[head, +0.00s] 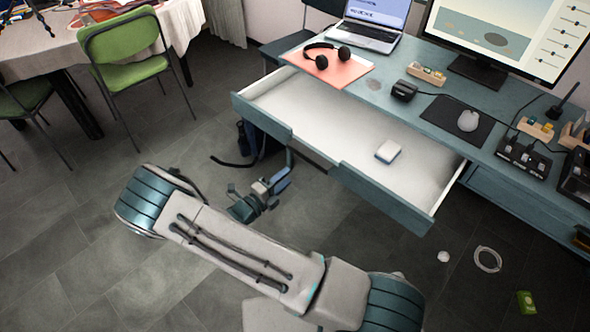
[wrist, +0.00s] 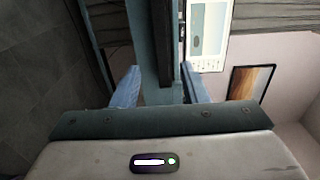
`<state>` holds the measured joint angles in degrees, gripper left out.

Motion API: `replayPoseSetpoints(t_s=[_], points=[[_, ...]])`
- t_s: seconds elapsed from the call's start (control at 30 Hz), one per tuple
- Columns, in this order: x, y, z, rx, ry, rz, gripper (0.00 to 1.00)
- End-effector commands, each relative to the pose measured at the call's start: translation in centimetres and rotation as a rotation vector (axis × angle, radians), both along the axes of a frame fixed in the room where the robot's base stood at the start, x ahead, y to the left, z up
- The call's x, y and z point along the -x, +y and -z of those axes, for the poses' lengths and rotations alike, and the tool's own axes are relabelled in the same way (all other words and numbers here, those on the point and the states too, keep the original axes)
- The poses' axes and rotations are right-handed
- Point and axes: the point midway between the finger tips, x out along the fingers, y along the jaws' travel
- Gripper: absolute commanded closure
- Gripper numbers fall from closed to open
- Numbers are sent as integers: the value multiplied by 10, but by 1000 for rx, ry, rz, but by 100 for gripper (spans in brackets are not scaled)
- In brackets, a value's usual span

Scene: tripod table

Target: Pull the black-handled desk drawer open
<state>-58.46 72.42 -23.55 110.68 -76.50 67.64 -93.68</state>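The desk drawer (head: 385,195) is pulled well out from under the teal desk top (head: 455,118), and its white inside shows. Its teal front has a lower section in the middle. My gripper (head: 284,174) is just in front of that middle section, low and to its left. In the wrist view the two pale blue fingers (wrist: 160,88) are spread wide, with a teal panel and a dark bar (wrist: 165,45) running between them. The bar may be the black handle, but I cannot tell whether a finger touches it. The handle is not clear in the head view.
A small white box (head: 388,151) lies in the drawer. Headphones (head: 322,56), a laptop (head: 369,25), a monitor (head: 500,35) and a mouse (head: 468,120) are on the desk. A dark bag (head: 246,140) is beneath. Small items lie on the floor at right; green chairs stand at left.

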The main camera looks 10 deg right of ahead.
Motion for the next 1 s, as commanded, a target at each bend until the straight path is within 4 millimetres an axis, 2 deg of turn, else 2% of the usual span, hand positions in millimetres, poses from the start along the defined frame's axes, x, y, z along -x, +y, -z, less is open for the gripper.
replayPoseSetpoints(t_s=[0.1,0.33,1.0], points=[[15,19,1,-2,1,-1,60],[30,38,1,-1,2,1,60],[33,38,-2,-17,-8,16,60]])
